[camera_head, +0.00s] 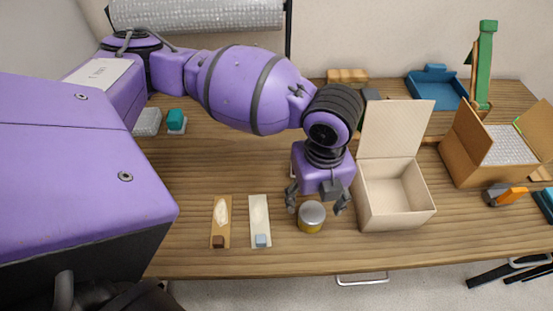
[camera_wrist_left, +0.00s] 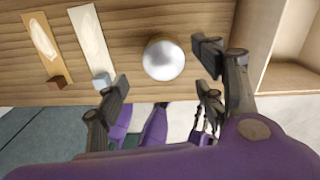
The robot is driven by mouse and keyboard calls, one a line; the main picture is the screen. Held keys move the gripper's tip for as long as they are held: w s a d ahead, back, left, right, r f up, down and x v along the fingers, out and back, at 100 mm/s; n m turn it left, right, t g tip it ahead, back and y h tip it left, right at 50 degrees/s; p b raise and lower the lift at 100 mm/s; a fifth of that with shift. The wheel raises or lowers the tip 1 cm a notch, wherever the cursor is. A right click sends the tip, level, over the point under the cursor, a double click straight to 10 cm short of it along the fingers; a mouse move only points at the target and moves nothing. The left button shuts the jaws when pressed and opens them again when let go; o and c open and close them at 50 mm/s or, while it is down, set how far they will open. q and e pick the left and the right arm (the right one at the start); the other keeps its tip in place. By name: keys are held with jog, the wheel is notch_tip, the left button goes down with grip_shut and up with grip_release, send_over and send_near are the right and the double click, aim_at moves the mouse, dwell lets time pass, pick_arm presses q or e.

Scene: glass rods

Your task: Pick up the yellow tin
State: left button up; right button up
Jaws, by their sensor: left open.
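The yellow tin (camera_head: 311,217) stands upright on the wooden table near its front edge, with a silvery top and a yellow band low on its side. In the left wrist view the tin (camera_wrist_left: 164,59) shows as a round silvery top. My left gripper (camera_head: 317,204) is open above the tin, with its fingers to the left and right of it. In the left wrist view the fingers of my left gripper (camera_wrist_left: 165,75) are apart with nothing held between them. Whether either finger touches the tin cannot be told. My right gripper is not in view.
An open cream box (camera_head: 394,215) stands close to the right of the gripper. Two small boards, one brown (camera_head: 221,232) and one pale (camera_head: 259,215), lie to the left. A cardboard box (camera_head: 465,155) with bubble wrap stands farther right. The table's front edge (camera_head: 300,267) is close.

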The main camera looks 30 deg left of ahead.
aim_at(311, 212)
pick_arm(q)
jog(key=f, duration=0.3)
jog(key=shift+s+f, duration=0.1)
jog(key=shift+s, duration=0.2)
jog(key=f, duration=0.3)
jog(key=shift+w+f, duration=0.3)
jog(key=shift+f, duration=0.25)
jog(key=shift+w, duration=0.1)
jog(key=c, duration=1.2)
jog(key=shift+r, duration=0.1)
jog(key=shift+c, duration=0.3)
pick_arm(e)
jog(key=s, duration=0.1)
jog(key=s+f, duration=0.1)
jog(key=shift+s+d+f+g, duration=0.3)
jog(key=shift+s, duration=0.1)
pick_arm(q)
jog(key=shift+r, duration=0.1)
